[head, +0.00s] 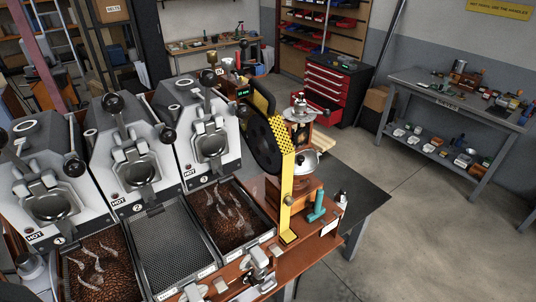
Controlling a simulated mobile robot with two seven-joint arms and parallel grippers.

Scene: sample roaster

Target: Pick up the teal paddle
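The teal paddle (318,206) appears to be the small teal piece standing near the right end of the brown bench (272,279), to the right of a yellow upright post. I cannot make out either of my grippers in the head view, and nothing is seen touching the paddle.
The yellow post (286,200) and black wheel (264,146) stand left of the paddle. Roasters marked HOT (133,160) and bean trays (233,218) fill the left. A metal fixture (259,266) sits at the front. Open floor (430,235) lies right.

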